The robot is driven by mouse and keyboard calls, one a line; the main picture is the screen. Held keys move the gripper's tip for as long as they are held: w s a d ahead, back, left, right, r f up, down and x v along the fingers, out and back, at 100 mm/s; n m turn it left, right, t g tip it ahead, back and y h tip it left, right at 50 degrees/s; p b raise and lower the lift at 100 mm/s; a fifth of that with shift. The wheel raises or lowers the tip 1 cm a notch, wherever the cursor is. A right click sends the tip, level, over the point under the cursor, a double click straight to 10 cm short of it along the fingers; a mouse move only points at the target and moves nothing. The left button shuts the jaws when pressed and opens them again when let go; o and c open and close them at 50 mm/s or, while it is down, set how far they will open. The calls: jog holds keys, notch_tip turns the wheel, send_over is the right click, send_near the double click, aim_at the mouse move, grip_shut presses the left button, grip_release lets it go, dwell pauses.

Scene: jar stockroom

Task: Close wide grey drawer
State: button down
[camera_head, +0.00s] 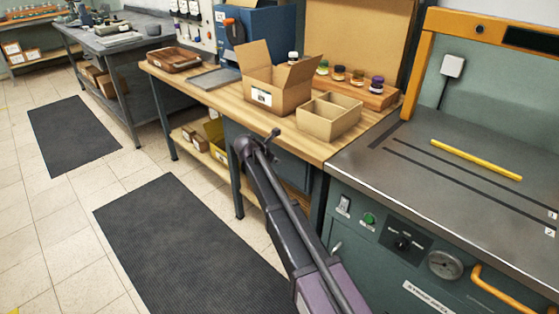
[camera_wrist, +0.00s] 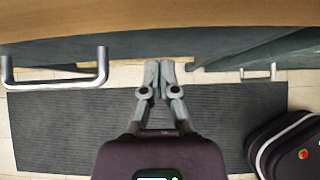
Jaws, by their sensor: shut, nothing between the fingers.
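My gripper (camera_wrist: 158,76) shows in the wrist view with its two fingers together and nothing between them. The fingers point toward grey fronts under the wooden bench. A wide grey front (camera_wrist: 130,47), seen steeply from above, has a metal bar handle (camera_wrist: 55,76) at the left. My fingertips are to the right of this handle, apart from it. In the head view my arm reaches to the bench's front edge and covers part of the grey unit (camera_head: 296,172) below it. I cannot tell how far the drawer stands out.
A second, smaller-looking handle (camera_wrist: 262,76) is at the right. The wooden bench (camera_head: 205,95) carries an open carton (camera_head: 275,90), a divided box (camera_head: 331,116) and several jars. A steel-topped machine (camera_head: 470,170) stands close on the right. Dark mats (camera_head: 185,245) lie on clear floor.

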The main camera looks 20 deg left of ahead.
jog(key=s+f+p+v, duration=0.1)
jog(key=p+v, duration=0.6)
jog(key=v, duration=0.4)
jog(key=shift+a, duration=0.25)
jog(key=shift+s+r, duration=0.1)
jog(key=shift+s, duration=0.15)
